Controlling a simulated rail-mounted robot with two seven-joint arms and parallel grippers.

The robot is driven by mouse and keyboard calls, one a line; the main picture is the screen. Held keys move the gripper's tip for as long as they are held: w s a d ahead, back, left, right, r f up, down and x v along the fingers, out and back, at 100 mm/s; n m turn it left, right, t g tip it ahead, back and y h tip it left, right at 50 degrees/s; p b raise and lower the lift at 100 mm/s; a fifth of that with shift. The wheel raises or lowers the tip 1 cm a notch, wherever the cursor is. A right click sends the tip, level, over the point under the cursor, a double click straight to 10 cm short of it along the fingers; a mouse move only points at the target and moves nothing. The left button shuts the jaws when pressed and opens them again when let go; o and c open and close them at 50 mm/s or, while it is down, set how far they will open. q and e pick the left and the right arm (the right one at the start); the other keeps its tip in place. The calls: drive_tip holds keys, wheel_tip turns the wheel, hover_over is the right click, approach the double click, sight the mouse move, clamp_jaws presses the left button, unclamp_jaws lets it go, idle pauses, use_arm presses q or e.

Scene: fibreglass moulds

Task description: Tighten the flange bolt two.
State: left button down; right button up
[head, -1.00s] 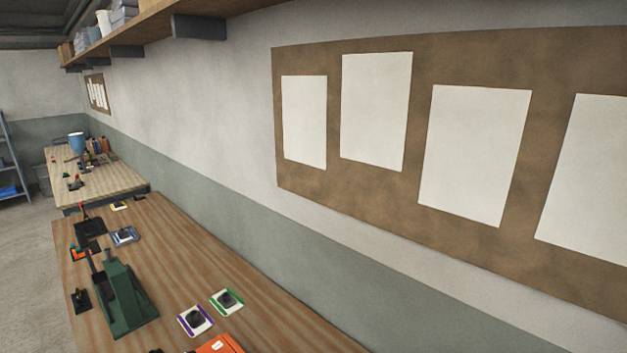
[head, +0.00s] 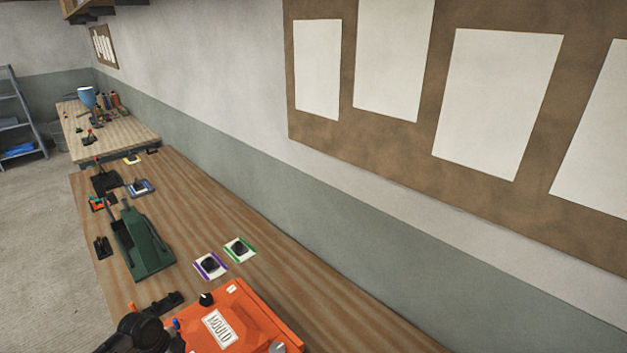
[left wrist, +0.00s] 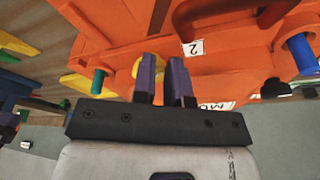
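The orange mould (head: 255,320), with a "MOULD" label (head: 219,328), sits at the bottom of the head view. In the left wrist view its orange side (left wrist: 225,62) carries an upside-down "2" tag (left wrist: 191,48). My left gripper (left wrist: 163,62) has two dark purple fingers standing apart, with orange showing between them. A yellow part (left wrist: 135,66) shows partly behind the left finger. A teal bolt-like part (left wrist: 98,82) is to the left, a blue one (left wrist: 300,54) to the right. Which is flange bolt two I cannot tell. My right gripper is not in view.
A dark green fixture (head: 146,243) stands on the wooden bench (head: 200,213). Purple-edged (head: 210,265) and green-edged (head: 239,249) cards with dark items lie beside it. The wall (head: 330,225) bounds the bench on the right. Bare wood lies between.

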use_arm(q)
drive_tip(key=shift+s+a+f, duration=0.1)
drive_tip(key=shift+a+f, duration=0.05)
drive_tip(key=shift+f, duration=0.55)
drive_tip(key=shift+w+r, duration=0.1)
drive_tip(key=shift+w, duration=0.1)
drive_tip(key=shift+a, duration=0.3)
drive_tip(key=shift+r+p, duration=0.4)
drive_tip(key=shift+r, duration=0.05)
wheel_tip(320, 180, up, 6)
drive_tip(key=p, duration=0.4)
drive_tip(key=shift+f+p, duration=0.15)
drive_tip(key=shift+p, duration=0.2)
